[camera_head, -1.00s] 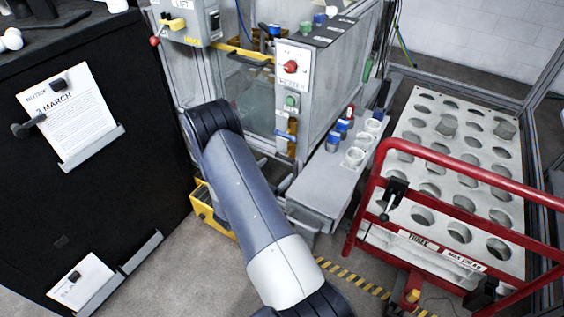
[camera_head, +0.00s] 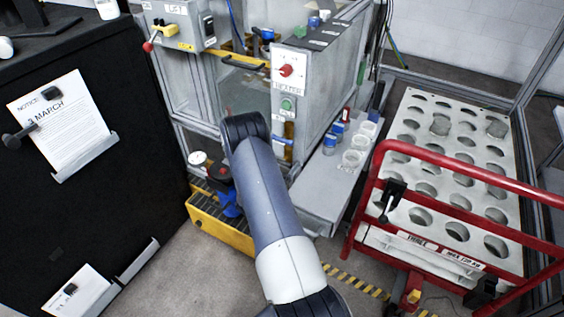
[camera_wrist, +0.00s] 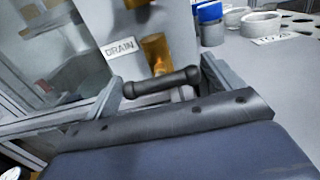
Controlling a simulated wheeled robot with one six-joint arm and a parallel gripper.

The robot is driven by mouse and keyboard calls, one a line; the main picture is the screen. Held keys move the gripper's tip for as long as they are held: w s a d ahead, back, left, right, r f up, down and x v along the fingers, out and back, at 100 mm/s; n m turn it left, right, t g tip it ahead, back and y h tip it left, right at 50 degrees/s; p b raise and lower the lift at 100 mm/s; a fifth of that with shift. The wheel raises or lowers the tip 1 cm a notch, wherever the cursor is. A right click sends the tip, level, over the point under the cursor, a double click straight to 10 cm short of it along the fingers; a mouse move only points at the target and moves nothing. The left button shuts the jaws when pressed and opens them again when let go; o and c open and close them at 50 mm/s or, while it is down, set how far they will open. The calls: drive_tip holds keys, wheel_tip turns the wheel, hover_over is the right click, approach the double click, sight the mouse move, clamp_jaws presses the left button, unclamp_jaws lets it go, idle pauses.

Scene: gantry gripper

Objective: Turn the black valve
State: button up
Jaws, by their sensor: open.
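A dark grey-black bar handle (camera_wrist: 160,83) with rounded ends shows in the wrist view, below and to the right of the DRAIN label (camera_wrist: 119,48). It lies across the space between the two fingers of my gripper (camera_wrist: 165,88), which is open. I cannot tell whether the fingers touch it. In the head view my arm hides the gripper. A round black part (camera_head: 218,173) on blue fittings shows there left of my arm, beside a white gauge (camera_head: 198,159). I cannot tell which black part is the valve.
An amber part (camera_wrist: 157,53) is behind the bar handle. A red rail (camera_head: 455,165) fronts a white tray with holes. A yellow-edged box (camera_head: 215,226) stands low on the left.

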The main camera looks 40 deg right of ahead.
drive_tip(key=shift+w+d, duration=0.1)
drive_tip(key=shift+d, duration=0.05)
drive_tip(key=shift+c, duration=0.2)
drive_tip(key=c, duration=0.6)
drive_tip(key=shift+n+b, duration=0.3)
drive_tip(key=n+b, duration=0.3)
drive_tip(key=shift+f, duration=0.2)
drive_tip(key=n+b, duration=0.2)
drive_tip(key=n, duration=0.4)
drive_tip(key=shift+r, duration=0.15)
drive_tip(key=shift+n, duration=0.5)
